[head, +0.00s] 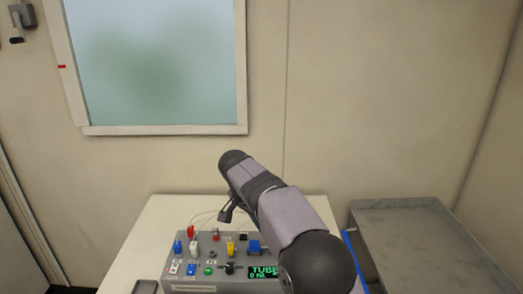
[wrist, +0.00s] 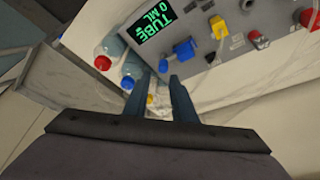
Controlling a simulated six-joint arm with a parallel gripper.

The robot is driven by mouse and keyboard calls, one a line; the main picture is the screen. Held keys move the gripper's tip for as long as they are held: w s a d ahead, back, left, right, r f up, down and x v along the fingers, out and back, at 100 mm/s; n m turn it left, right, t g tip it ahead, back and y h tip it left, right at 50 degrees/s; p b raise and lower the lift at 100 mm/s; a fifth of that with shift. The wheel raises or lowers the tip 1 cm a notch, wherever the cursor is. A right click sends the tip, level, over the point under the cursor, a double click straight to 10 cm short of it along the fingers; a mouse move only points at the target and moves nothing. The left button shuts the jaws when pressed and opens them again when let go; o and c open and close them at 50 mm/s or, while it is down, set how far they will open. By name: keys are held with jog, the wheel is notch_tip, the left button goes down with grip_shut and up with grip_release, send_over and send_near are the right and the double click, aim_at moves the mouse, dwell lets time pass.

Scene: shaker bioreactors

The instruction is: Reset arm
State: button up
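My gripper (wrist: 160,77) shows in the wrist view with its two dark fingers apart and nothing held between them. Its tips point towards the grey control box (wrist: 260,72) and the bottles beside it. In the head view my arm is raised and bent over the table, in front of the control box (head: 200,287). A small dark end part hangs from the arm there, and the fingers are too small to make out.
The box carries coloured switches, knobs and a green-lettered display (head: 263,271) on the white table (head: 150,222). A grey metal surface (head: 420,235) stands at the right.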

jog(key=s+d+f+n+g+y, duration=0.1)
jog(key=s+d+f+n, duration=0.2)
jog(key=s, duration=0.7)
jog(key=s+d+f+n+g+y, duration=0.1)
jog(key=s+d+f+n, duration=0.2)
jog(key=s, duration=0.7)
jog(key=s+d+f+n+g+y, duration=0.1)
jog(key=s+d+f+n, duration=0.1)
jog(key=s+d+f, duration=0.4)
jog(key=s+d, duration=0.1)
jog(key=s, duration=0.4)
jog(key=shift+d+n, duration=0.3)
jog(key=shift+n, duration=0.1)
jog(key=shift+f, duration=0.1)
jog(key=shift+c, duration=0.7)
